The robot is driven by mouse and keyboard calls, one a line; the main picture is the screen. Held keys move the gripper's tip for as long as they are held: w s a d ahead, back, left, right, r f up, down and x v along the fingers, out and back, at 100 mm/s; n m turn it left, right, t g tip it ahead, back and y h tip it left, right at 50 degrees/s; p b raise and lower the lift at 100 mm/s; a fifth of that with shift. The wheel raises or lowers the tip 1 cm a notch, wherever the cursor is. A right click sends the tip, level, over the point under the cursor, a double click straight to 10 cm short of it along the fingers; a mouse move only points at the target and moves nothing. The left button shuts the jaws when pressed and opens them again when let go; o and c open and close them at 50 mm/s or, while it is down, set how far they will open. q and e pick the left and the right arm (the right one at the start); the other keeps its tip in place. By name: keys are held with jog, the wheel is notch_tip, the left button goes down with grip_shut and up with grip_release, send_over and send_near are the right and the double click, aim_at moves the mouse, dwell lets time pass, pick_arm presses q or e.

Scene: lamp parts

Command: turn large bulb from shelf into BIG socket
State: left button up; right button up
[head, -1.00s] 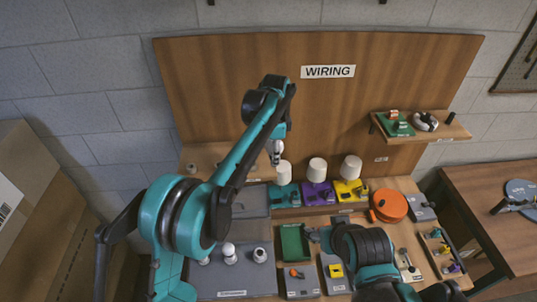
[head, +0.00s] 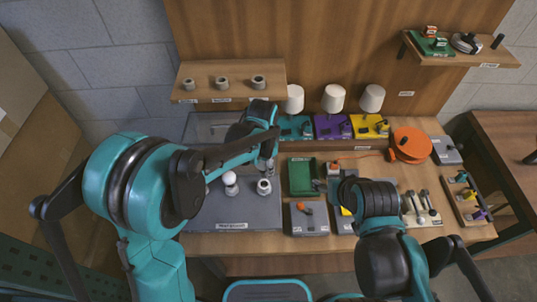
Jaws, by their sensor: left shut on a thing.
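My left gripper (head: 267,167) points down over the back right part of a grey tray (head: 240,212). It is shut on a small pale thing that looks like a bulb; my fingers and wrist hide most of it, and I cannot tell its size. White bulbs stand or lie on the tray: one upright (head: 230,183), one (head: 264,187) just below the gripper in the picture; another is partly hidden by my arm. Three grey ring-shaped holders (head: 222,82) sit on the wooden shelf, with labels too small to read. My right gripper (head: 324,185) is beside the green tray; its fingers are unclear.
Teal (head: 296,127), purple (head: 332,127) and yellow (head: 370,126) lamp bases stand at the back with white shades behind. A green tray (head: 301,176) lies right of the grey tray. An orange round thing (head: 411,145) is farther right.

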aim_at(264, 180)
pick_arm(q)
jog(key=shift+s+f+b, duration=0.15)
jog(key=shift+f+b, duration=0.2)
jog(key=shift+f, duration=0.2)
jog(key=shift+f+b, duration=1.25)
jog(key=shift+f, duration=0.75)
jog(key=shift+f+b, duration=1.05)
jog(key=shift+f, duration=0.15)
jog(key=shift+f+b, duration=0.3)
jog(key=shift+o, duration=1.4)
jog(key=shift+c, duration=1.4)
